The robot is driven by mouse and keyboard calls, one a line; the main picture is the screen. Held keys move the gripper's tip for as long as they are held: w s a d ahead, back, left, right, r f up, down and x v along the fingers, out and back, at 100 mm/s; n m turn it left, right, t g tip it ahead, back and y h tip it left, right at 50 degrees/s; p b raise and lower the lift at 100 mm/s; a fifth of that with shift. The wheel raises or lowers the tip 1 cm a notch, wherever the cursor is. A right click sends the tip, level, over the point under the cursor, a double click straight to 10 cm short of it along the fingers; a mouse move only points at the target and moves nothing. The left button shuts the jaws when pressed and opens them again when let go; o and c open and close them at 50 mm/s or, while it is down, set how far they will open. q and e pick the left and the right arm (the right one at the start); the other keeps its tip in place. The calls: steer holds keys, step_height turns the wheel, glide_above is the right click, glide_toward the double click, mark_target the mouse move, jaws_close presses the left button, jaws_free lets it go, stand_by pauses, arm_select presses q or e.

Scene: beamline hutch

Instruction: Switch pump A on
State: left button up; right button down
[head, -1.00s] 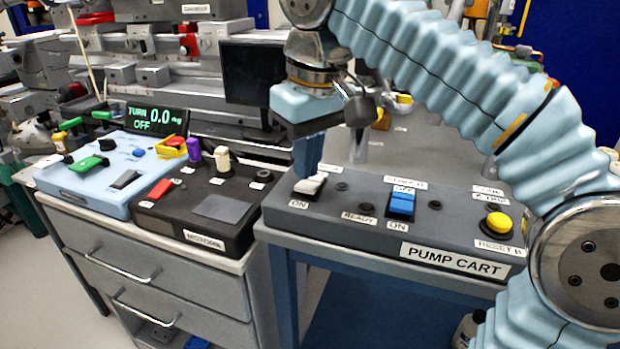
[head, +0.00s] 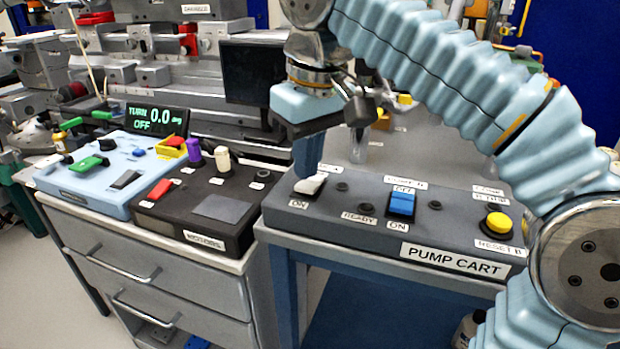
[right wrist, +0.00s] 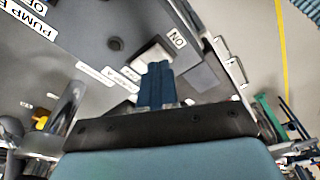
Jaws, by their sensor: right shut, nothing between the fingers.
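The pump cart panel (head: 340,213) is a grey box with a white rocker switch (head: 311,184) at its left end, an ON label in front of it. The lettering behind this switch is mostly hidden by my gripper. My right gripper (head: 307,174) points down with its blue fingers shut and empty, the tips at the white rocker's back part. Whether they touch it I cannot tell. In the right wrist view the closed fingers (right wrist: 156,84) lie beside the white rocker (right wrist: 150,55) and its ON label. My left gripper is not in view.
A blue rocker (head: 401,203) labelled pump B and a yellow reset button (head: 498,222) sit farther right on the panel. Small dark lamps lie between. The black motors box (head: 195,230) and light-blue console (head: 85,180) stand to the left on a drawer cabinet.

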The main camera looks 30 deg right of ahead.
mark_target(307, 186)
steer(key=shift+f+b, duration=0.65)
steer(key=shift+f, duration=0.15)
stand_by(0.4)
step_height(307, 186, up, 3)
steer(key=p, duration=0.3)
steer(key=shift+r, duration=2)
